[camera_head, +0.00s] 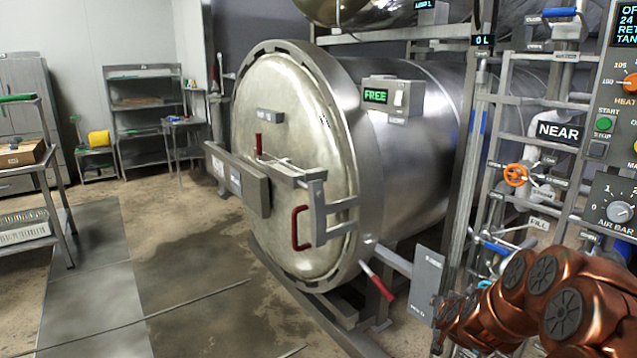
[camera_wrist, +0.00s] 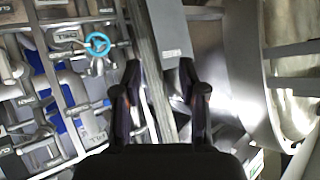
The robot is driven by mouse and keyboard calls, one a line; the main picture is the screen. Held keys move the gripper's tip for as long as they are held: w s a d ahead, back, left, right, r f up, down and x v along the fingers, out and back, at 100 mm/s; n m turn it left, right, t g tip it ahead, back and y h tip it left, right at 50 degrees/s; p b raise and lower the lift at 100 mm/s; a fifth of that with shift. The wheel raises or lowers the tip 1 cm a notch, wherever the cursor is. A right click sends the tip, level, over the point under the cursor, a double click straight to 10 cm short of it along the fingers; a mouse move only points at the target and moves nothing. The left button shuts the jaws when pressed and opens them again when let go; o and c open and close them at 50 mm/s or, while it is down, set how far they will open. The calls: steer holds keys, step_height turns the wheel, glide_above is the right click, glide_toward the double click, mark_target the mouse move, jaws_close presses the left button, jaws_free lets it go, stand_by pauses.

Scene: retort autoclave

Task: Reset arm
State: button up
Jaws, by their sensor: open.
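My gripper (camera_wrist: 160,95) shows in the wrist view with its two dark fingers apart and nothing between them. Beyond the fingers are a grey upright post and a grey plate (camera_wrist: 173,42). My copper-coloured arm (camera_head: 545,300) reaches in at the lower right of the head view, in front of the piping. My gripper cannot be made out in the head view. The large steel retort (camera_head: 290,150) stands in the middle with its round door shut against the vessel. A red door handle (camera_head: 301,228) and a red-gripped lever (camera_head: 377,281) show on and beside it.
A pipe rack with an orange handwheel (camera_head: 515,175) and a control panel (camera_head: 612,130) stand close on the right. A trolley (camera_head: 58,215) stands at the left. The floor at left centre (camera_head: 165,270) is mostly clear.

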steer(key=s+a+r+n+g+y+p, duration=0.1)
steer(key=s+a+r+n+g+y, duration=0.2)
steer(key=s+a, duration=0.6)
steer(key=s+a+r+n+g+y+p, duration=0.25)
steer(key=s+a+r, duration=0.35)
steer(key=s+a, duration=0.3)
steer(key=s+d+r+g+h, duration=0.1)
steer(key=s+g, duration=0.3)
steer(key=s, duration=1.1)
steer(key=s+d+r+g+h+p, duration=0.1)
steer(key=s+r+g, duration=0.2)
steer(key=s, duration=1.3)
steer(key=shift+s+r+g, duration=0.2)
steer(key=shift+r+g, duration=0.15)
steer(key=shift+r, duration=0.45)
steer(key=shift+d+h, duration=0.2)
steer(key=shift+h, duration=0.05)
